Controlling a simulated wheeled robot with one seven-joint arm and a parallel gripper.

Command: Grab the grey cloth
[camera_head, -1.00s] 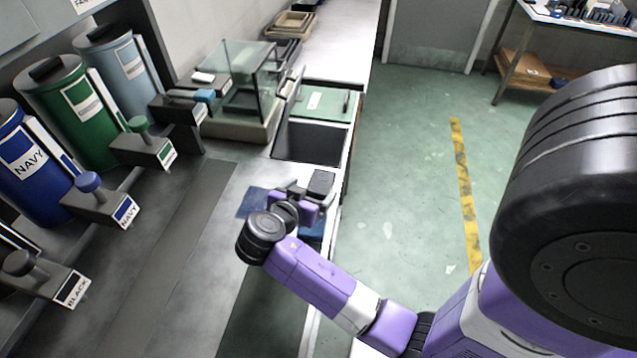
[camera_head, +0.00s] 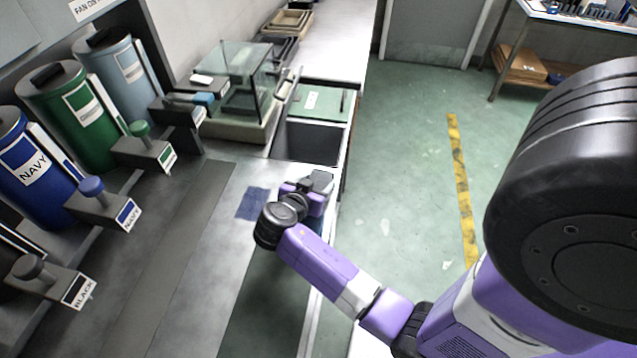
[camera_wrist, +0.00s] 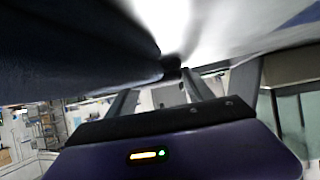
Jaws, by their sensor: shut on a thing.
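My gripper (camera_head: 318,183) is low over the bench's right edge, just in front of the dark sunken basin. In the wrist view the fingers of my gripper (camera_wrist: 173,70) come together on the edge of a dark, blue-grey cloth (camera_wrist: 75,52). The cloth fills the upper left of that view, close to the camera. I cannot tell from its shaded colour whether it is the grey cloth. A flat blue patch (camera_head: 253,203) lies on the bench just left of my gripper.
The basin (camera_head: 308,142) and a glass-sided box (camera_head: 245,95) stand beyond my gripper. Labelled navy (camera_head: 40,175) and green (camera_head: 85,120) canisters with dispensers line the left. The bench left of my arm is mostly clear. Open floor (camera_head: 405,170) lies to the right.

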